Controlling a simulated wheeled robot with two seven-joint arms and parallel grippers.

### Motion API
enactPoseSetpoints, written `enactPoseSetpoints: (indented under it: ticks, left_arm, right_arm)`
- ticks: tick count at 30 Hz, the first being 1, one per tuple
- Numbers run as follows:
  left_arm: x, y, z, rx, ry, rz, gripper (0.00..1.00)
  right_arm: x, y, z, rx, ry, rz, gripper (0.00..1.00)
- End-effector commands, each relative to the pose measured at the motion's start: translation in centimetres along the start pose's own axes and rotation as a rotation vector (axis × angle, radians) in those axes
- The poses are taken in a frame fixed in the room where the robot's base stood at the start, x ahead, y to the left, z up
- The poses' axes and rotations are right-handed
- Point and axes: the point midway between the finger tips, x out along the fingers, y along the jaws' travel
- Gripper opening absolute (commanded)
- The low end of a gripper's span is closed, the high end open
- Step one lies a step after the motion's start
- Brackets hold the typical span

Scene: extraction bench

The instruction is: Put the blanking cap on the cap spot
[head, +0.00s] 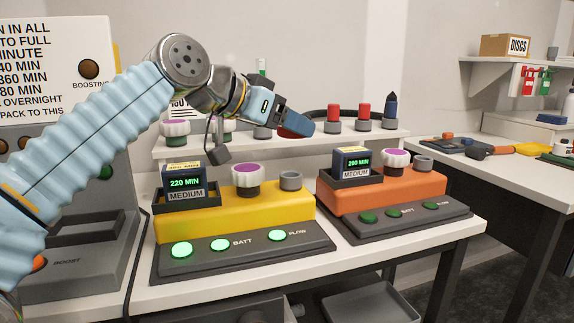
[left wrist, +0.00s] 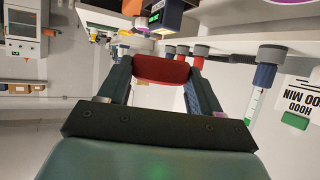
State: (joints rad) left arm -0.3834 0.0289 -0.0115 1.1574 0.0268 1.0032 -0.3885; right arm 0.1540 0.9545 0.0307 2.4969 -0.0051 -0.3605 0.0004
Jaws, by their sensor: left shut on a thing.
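My left gripper (head: 299,124) is raised in front of the shelf and above the gap between the yellow and orange units. It is shut on a dark red piece (head: 293,131), which looks like the blanking cap. In the left wrist view the red piece (left wrist: 162,69) sits between the two fingertips. Its lower side is hidden. I cannot tell which place is the cap spot. Grey round fittings show on the yellow unit (head: 291,181) and the orange unit (head: 424,164). My right gripper is not in view.
The yellow unit (head: 210,219) has lit green lamps and a purple-topped knob (head: 247,174). The orange unit (head: 385,192) stands to its right with dark lamps. Red caps (head: 363,111) and a dark blue pointed piece (head: 391,106) stand on the shelf (head: 190,147) behind.

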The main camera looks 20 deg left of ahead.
Motion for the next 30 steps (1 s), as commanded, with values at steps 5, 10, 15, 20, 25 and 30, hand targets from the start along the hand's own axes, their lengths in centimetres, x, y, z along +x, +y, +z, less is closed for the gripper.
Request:
enactPoseSetpoints:
  ticks: [5,10,15,20,25,30]
  left_arm:
    - [3.8,-3.6,1.4,-0.002,-0.004,-0.001,0.29]
    - [5.8,-5.1,2.8,-0.001,0.0,-0.001,0.29]
    - [6.9,-5.8,3.6,-0.001,-0.001,0.0,0.29]
    - [8.7,-6.7,5.7,-0.002,-0.001,0.0,0.29]
    - [9.2,-6.7,6.8,-0.001,0.001,-0.001,0.29]
    - [9.2,-6.7,6.8,0.0,0.002,-0.001,0.29]
  right_arm:
    - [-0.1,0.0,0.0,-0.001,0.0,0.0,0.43]
    - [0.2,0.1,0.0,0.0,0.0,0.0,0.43]
    - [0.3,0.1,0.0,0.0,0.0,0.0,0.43]
    - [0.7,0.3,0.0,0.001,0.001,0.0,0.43]
    - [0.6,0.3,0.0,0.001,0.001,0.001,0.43]
    - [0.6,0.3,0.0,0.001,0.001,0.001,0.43]
